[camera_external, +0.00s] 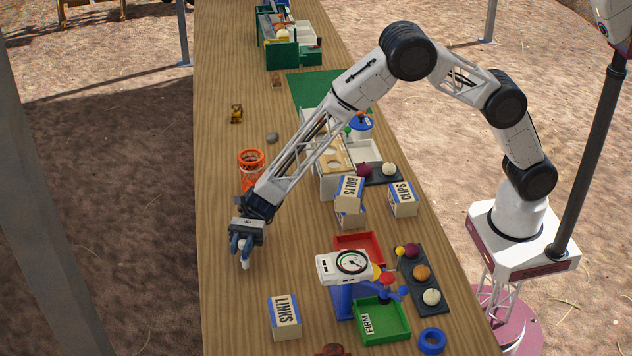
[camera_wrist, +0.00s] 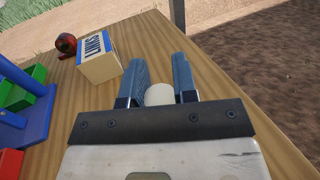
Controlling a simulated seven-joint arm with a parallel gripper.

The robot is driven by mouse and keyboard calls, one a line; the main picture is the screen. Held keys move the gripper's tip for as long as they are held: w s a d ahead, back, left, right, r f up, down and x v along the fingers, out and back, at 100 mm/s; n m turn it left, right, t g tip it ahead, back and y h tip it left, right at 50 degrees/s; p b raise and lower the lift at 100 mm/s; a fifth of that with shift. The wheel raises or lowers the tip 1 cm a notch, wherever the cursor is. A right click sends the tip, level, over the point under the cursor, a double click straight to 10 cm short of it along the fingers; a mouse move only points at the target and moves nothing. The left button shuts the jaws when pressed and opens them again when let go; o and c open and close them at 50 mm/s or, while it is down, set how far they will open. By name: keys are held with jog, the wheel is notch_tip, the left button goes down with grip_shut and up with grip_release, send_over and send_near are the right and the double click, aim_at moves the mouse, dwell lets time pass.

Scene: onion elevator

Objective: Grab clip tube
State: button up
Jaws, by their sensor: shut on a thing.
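My gripper (camera_external: 244,246) is low over the left part of the wooden table, pointing down. Its blue fingers are shut on a small white cylinder, the clip tube (camera_external: 244,261), whose lower end shows below the fingers. In the wrist view my gripper (camera_wrist: 168,85) has the white round end of the tube (camera_wrist: 159,95) between its two fingers. I cannot tell whether the tube touches the table.
A box marked LINKS (camera_external: 285,317) stands nearest my gripper, below and to the right. An orange basket (camera_external: 251,165) stands behind it. The table's left edge is close.

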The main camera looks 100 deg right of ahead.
jog(key=s+d+r, duration=0.1)
jog(key=s+r, duration=0.1)
jog(key=s, duration=0.6)
jog(key=s+d+r, duration=0.1)
jog(key=s, duration=0.6)
jog(key=shift+s+d+r, duration=0.25)
jog(key=shift+s+r, duration=0.15)
jog(key=shift+w+r, duration=0.1)
